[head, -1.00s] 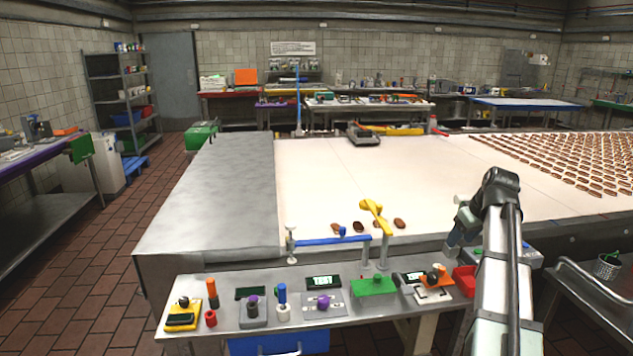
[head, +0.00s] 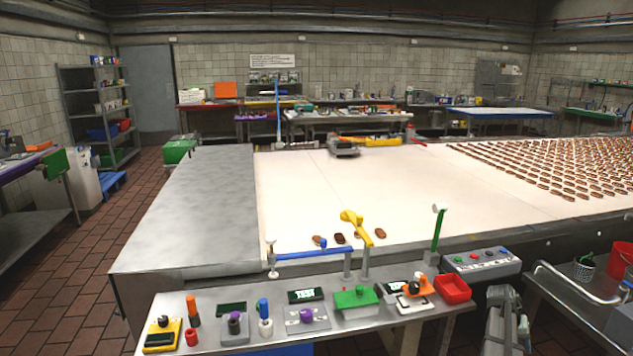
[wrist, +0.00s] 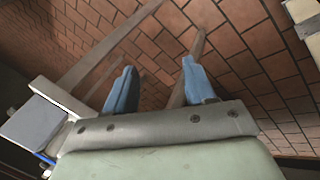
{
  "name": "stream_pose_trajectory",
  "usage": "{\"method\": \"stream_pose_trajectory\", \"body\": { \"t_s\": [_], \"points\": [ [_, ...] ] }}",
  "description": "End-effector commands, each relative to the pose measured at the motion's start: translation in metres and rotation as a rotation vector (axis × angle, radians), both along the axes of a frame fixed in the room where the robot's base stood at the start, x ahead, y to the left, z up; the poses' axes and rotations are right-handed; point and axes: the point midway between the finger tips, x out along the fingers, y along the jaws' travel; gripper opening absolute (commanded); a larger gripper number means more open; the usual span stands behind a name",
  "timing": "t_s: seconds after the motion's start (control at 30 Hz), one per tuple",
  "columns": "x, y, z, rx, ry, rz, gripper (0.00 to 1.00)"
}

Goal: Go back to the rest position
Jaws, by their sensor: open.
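My gripper (wrist: 160,88) shows in the wrist view with its two blue fingers spread apart and nothing between them. It points down over the brown tiled floor. In the head view my arm is folded low at the bottom right, and the gripper's fingers cannot be made out there.
The control bench (head: 246,348) carries several coloured devices and a red tray (head: 453,289). A grey button box (head: 481,262) stands beside it. The wide white conveyor (head: 380,190) holds several brown pieces, with many more at the right. A red bucket (head: 620,262) is at the far right.

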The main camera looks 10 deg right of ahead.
Motion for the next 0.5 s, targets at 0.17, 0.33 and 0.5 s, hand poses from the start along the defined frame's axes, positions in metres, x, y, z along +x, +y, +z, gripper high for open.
{"method": "stream_pose_trajectory", "body": {
  "t_s": [0.17, 0.33, 0.5],
  "points": [
    [-0.023, 0.011, -0.056, -0.02, 0.061, -0.057, 0.55],
    [-0.033, 0.046, -0.106, -0.004, 0.103, -0.054, 0.55],
    [-0.036, 0.11, -0.157, 0.058, 0.142, 0.003, 0.55]
  ]
}}
